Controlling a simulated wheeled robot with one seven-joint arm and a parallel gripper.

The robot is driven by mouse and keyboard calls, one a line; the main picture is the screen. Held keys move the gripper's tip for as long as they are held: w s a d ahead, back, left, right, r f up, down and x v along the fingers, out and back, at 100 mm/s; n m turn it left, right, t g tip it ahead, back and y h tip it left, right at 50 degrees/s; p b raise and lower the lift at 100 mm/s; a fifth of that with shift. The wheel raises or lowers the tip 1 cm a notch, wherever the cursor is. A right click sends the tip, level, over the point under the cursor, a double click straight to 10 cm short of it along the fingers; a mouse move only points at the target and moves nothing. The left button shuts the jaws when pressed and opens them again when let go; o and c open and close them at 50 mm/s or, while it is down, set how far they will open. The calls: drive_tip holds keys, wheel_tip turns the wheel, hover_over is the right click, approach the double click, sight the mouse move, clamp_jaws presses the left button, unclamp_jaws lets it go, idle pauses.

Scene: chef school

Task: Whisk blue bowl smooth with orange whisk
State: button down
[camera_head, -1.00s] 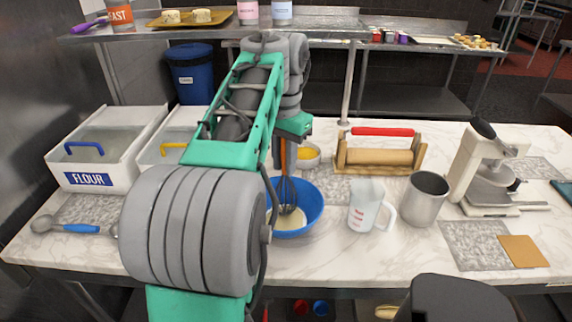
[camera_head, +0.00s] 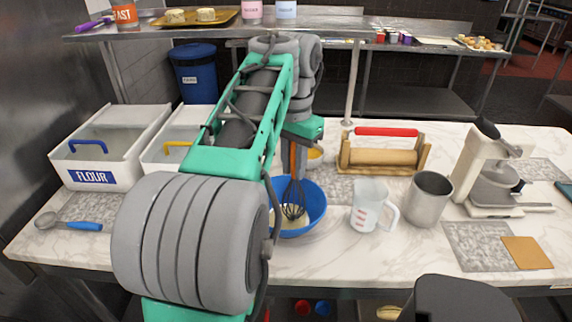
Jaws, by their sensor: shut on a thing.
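The blue bowl (camera_head: 314,212) stands on the marble counter near its front edge, with a pale batter (camera_head: 290,227) inside. The orange whisk (camera_head: 293,190) hangs nearly upright from my gripper (camera_head: 294,143), its dark wire head down in the bowl. My gripper is shut on the whisk's orange handle above the bowl; the fingertips are small and partly hidden. My arm covers the bowl's left side. I cannot tell how smooth the batter is.
A measuring jug (camera_head: 372,207) and a metal pitcher (camera_head: 428,198) stand right of the bowl. A rolling pin on a wooden stand (camera_head: 383,157) is behind. A flour bin (camera_head: 92,178) is at left, a press-like machine (camera_head: 495,175) at right. A yellow-filled container (camera_head: 315,155) sits behind the bowl.

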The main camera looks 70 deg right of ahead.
drive_tip(key=shift+w+d, duration=0.15)
drive_tip(key=shift+w, duration=0.2)
drive_tip(key=shift+w+a, duration=0.25)
drive_tip(key=shift+w, duration=0.15)
drive_tip(key=shift+d, duration=0.1)
wheel_tip(320, 180, up, 8)
drive_tip(key=p, duration=0.8)
drive_tip(key=shift+r, duration=0.15)
wheel_tip(320, 180, up, 5)
drive_tip(key=p, duration=0.5)
